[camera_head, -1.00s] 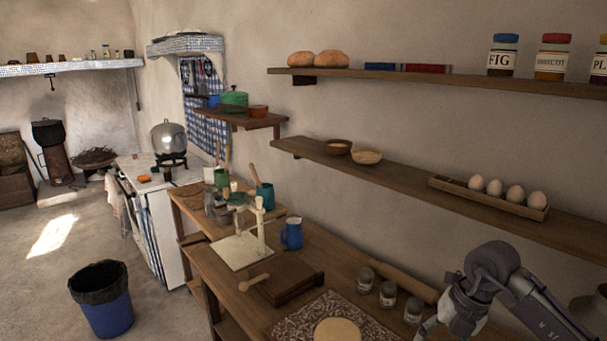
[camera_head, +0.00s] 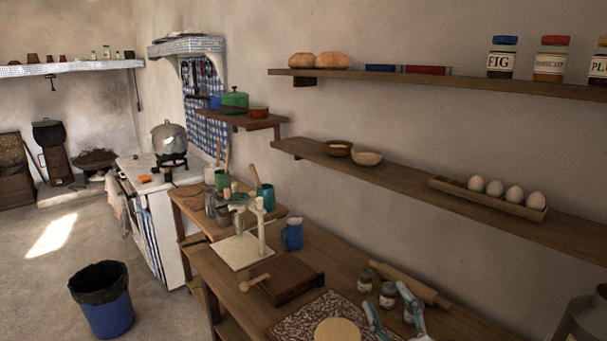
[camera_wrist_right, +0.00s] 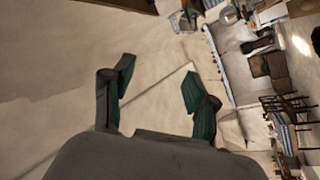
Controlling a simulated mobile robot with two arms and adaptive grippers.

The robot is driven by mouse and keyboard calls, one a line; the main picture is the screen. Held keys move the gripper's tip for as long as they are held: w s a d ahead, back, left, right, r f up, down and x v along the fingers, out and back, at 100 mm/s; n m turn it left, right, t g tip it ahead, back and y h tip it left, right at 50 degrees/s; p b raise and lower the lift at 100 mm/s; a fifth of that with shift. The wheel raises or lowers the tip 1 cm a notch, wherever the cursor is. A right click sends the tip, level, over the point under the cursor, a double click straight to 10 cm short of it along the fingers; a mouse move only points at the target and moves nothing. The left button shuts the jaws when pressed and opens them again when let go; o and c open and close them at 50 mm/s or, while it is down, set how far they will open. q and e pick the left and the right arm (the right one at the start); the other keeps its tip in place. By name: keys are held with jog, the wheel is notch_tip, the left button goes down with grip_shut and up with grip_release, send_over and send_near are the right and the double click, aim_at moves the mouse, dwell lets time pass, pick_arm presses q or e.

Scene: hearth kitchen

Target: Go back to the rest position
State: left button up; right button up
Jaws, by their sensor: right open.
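My right gripper (camera_head: 392,310) shows at the bottom of the head view, right of centre, with its two teal fingertips apart. It overlaps the row of small jars (camera_head: 388,294) on the counter; I cannot tell if it touches them. In the right wrist view the right gripper (camera_wrist_right: 158,84) is open, with nothing between its fingers and pale wall behind. My left gripper is in neither view.
A shelf (camera_head: 390,180) with eggs runs above. A bin (camera_head: 104,310) stands on open floor.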

jog(key=s+d+f+m+g+h, duration=0.3)
jog(key=d+f+m+h, duration=0.1)
jog(key=f, duration=0.4)
jog(key=s+d+f+m+g+h, duration=0.3)
jog(key=d+f+m+g+h, duration=0.1)
jog(key=f, duration=0.3)
jog(key=s+a+f+m+g+y, duration=0.1)
jog(key=s+f+g, duration=0.45)
jog(key=s, duration=0.45)
jog(key=s+a+f+g+y, duration=0.1)
jog(key=s+f+g, duration=0.5)
jog(key=s, duration=0.5)
jog(key=s+d+f+b+x, duration=0.1)
jog(key=s+b+x, duration=0.2)
jog(key=x, duration=1.3)
jog(key=s+b+x, duration=0.3)
jog(key=x, duration=1.2)
jog(key=s+d+f+b, duration=0.1)
jog(key=s+f+b, duration=0.1)
jog(key=s+f, duration=0.6)
jog(key=s+d+f+g+b, duration=0.1)
jog(key=s+d+f+b, duration=0.1)
jog(key=s+f, duration=0.7)
notch_tip(320, 180, down, 4)
jog(key=shift+s+f, duration=0.2)
jog(key=shift+s, duration=0.1)
